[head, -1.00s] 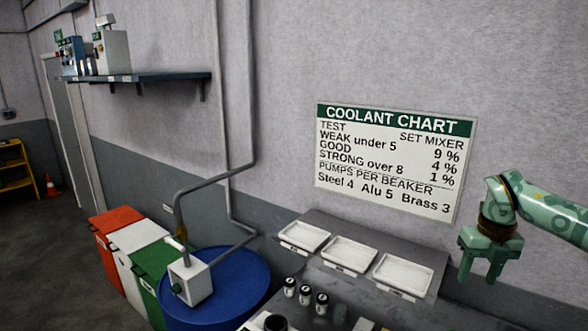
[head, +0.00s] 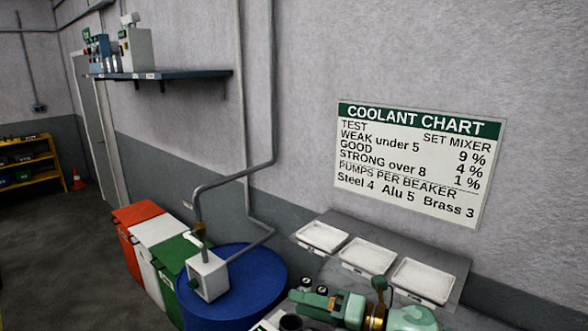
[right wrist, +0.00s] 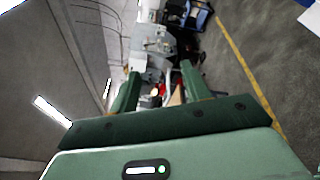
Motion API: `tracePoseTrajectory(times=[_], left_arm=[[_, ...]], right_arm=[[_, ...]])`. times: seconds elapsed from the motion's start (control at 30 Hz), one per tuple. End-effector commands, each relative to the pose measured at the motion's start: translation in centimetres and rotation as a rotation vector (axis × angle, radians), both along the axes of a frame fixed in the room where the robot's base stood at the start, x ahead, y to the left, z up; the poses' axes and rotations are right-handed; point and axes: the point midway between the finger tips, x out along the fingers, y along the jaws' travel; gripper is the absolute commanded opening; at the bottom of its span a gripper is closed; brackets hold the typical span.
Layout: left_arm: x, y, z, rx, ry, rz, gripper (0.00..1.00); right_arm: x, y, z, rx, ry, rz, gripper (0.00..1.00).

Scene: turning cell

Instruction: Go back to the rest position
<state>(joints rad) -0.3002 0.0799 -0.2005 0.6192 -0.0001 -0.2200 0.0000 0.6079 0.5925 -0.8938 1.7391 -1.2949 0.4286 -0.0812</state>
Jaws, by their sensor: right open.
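My right gripper (head: 312,304) is low at the bottom of the head view, in front of the bench with the trays. Its pale green arm comes in from the lower right. In the right wrist view its two green fingers (right wrist: 157,84) stand apart with nothing between them. The gripper hides part of the bench top and some small dark containers (head: 306,284) behind it. My left gripper is not in view.
Three white trays (head: 368,256) sit on a grey bench below the coolant chart (head: 415,165). A blue drum (head: 250,290) with a pump (head: 207,275) and pipe stands left of it. Red (head: 140,212), white (head: 158,235) and green (head: 177,252) bins follow. The floor (head: 60,260) at left is clear.

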Motion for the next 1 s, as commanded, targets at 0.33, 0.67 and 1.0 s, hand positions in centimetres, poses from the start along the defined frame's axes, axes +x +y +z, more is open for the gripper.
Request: tracePoseTrajectory(times=[0.33, 0.67, 1.0], left_arm=[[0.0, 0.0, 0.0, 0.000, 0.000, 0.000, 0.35], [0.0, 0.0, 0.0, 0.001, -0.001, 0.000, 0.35], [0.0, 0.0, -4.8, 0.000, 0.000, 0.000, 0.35]], right_arm=[[-3.7, -15.2, -2.5, 0.787, 0.532, -1.101, 0.47], [-17.3, -25.5, -12.7, 0.676, 0.982, -1.758, 0.47], [-20.9, -25.6, -27.2, 0.553, 1.217, -1.876, 0.47]])
